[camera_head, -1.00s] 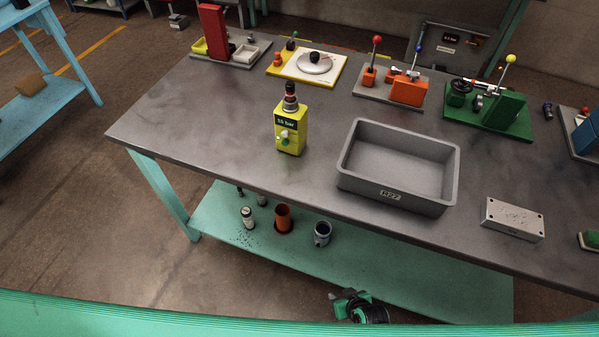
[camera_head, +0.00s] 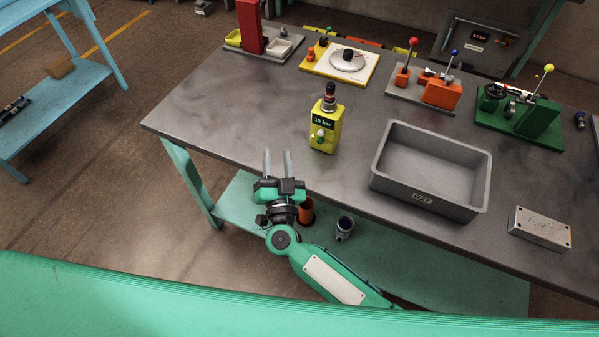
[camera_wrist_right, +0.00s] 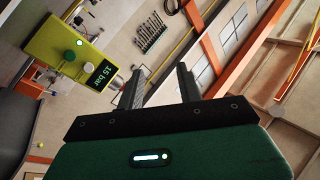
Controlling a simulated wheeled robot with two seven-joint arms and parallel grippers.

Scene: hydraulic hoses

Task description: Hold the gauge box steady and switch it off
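The gauge box (camera_head: 327,132) is yellow-green and stands upright on the grey table near its front edge, with a dark fitting on top. Its dark display reads 15 bar, and a knob sits below. In the right wrist view the gauge box (camera_wrist_right: 62,47) appears tilted at the upper left, with the display, a green knob, a pale knob and a small lit green light. My right gripper (camera_head: 277,153) is open and empty, in front of and left of the box, apart from it. Its fingers (camera_wrist_right: 161,68) also show apart in the wrist view. My left gripper is not in view.
A grey bin (camera_head: 430,202) stands right of the box, with a metal block (camera_head: 540,229) beyond it. Behind are a yellow plate with a disc (camera_head: 340,64), an orange lever unit (camera_head: 440,91) and a green lever unit (camera_head: 538,118). The table left of the box is clear.

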